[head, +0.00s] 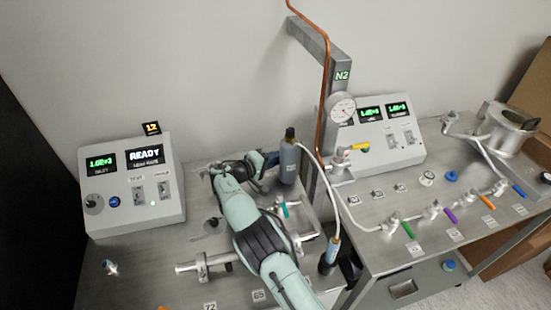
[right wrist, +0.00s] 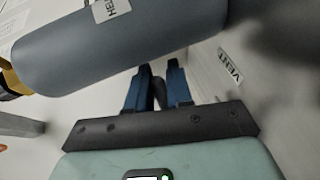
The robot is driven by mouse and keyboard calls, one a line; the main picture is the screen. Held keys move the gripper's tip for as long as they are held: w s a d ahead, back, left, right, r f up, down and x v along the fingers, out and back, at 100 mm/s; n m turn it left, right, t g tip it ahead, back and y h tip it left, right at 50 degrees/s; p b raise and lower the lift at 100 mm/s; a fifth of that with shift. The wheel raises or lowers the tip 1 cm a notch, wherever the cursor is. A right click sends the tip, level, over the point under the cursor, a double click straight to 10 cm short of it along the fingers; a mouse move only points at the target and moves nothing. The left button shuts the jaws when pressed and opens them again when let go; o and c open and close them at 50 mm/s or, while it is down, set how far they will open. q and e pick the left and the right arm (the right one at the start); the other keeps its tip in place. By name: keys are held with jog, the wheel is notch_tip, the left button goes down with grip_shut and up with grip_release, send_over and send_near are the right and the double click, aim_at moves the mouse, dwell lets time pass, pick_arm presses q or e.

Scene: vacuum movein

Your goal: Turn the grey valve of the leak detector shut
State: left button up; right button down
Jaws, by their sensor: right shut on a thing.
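My right gripper (head: 268,160) is beside the grey helium bottle (head: 289,165). In the right wrist view its two blue fingers (right wrist: 159,88) are closed around a dark grey piece (right wrist: 159,96), which looks like the grey valve's handle. The valve's body is hidden, and the angle of the handle cannot be made out. A VENT label (right wrist: 230,65) is just right of the fingers. The leak detector box (head: 133,185) stands at the left, with READY on its display. My left gripper is not in view.
The helium bottle (right wrist: 120,45) lies across the wrist view close above the fingers. A teal-handled valve (head: 285,211) is right of my forearm. A copper pipe (head: 325,90) runs down the post marked N2. Another bench (head: 375,208) with several coloured valves stands at the right.

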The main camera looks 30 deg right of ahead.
jog(key=c, duration=1.1)
grip_release()
jog(key=shift+a, duration=0.1)
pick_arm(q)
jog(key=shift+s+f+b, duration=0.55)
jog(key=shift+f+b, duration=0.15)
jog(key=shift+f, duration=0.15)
pick_arm(e)
jog(key=v, duration=1.3)
jog(key=shift+a, duration=0.15)
